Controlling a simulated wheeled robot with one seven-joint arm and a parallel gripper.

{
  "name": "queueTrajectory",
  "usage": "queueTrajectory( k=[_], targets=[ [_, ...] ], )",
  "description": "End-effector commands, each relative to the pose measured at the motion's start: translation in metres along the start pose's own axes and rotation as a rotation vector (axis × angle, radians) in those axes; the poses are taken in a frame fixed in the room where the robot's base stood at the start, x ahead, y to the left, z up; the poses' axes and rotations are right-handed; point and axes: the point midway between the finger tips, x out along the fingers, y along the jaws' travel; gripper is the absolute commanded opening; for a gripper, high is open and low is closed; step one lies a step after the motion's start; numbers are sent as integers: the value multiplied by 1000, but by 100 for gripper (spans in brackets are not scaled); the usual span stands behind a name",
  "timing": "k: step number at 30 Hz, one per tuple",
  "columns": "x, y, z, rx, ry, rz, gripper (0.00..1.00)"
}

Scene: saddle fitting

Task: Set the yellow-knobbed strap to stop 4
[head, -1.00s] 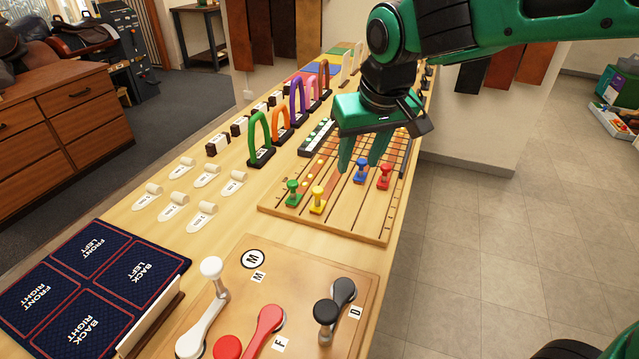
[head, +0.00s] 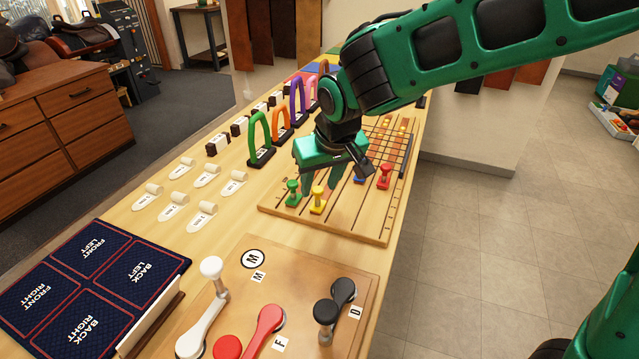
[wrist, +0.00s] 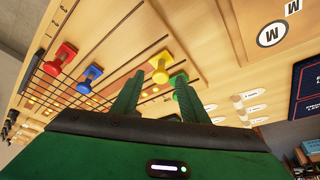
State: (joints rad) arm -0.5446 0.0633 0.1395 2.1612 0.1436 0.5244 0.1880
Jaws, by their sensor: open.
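The yellow knob (head: 318,199) stands upright on its strap slot near the front end of the slotted board (head: 330,228). In the wrist view the yellow knob (wrist: 161,68) shows just beyond my fingertips, a little right of the gap's middle. My gripper (head: 319,194) is open and empty; its fingers (wrist: 156,88) point down close to the yellow and green knobs. The green knob (head: 293,193) is to the left of the yellow one. The blue knob (head: 360,176) is partly hidden behind my gripper, and the red knob (head: 384,178) is at the right. Contact with the yellow knob cannot be told.
A board with white, red and black levers (head: 325,312) lies in front. Coloured arches (head: 262,140) and pale tagged pieces (head: 202,217) are to the left. A dark blue mat (head: 85,290) is at the front left. The gridded rear of the board (head: 395,135) is partly behind my arm.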

Motion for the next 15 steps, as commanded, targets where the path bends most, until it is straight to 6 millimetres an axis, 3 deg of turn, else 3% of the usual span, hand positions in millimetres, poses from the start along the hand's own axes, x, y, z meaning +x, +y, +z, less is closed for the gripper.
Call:
queueTrajectory(
  k=[11, 12, 15],
  targets=[
    [7, 0, 0, 0, 0, 0, 40],
    [7, 0, 0, 0, 0, 0, 38],
    [7, 0, 0, 0, 0, 0, 14]
  ],
)
